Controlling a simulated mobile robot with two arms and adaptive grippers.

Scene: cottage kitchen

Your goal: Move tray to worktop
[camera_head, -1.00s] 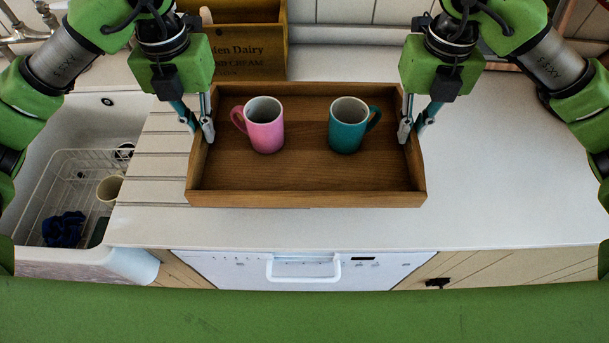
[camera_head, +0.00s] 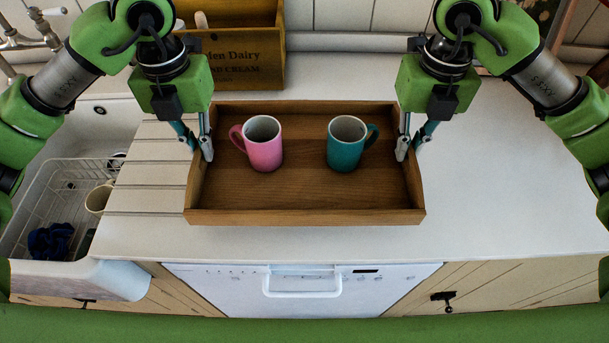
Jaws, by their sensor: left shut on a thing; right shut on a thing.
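The brown wooden tray (camera_head: 305,217) is on or just above the white worktop (camera_head: 500,185); I cannot tell if it touches. A pink mug (camera_head: 264,150) and a teal mug (camera_head: 344,148) stand upright inside it. My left gripper (camera_head: 200,148) is shut on the tray's left side wall. My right gripper (camera_head: 408,148) is shut on the tray's right side wall. The mugs stand apart from each other and from both grippers.
A wooden crate with dark lettering (camera_head: 240,62) stands behind the tray. A white sink (camera_head: 110,275) with a wire rack (camera_head: 40,205) is at the left. The worktop right of the tray is clear. A white dishwasher (camera_head: 300,295) is below the front edge.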

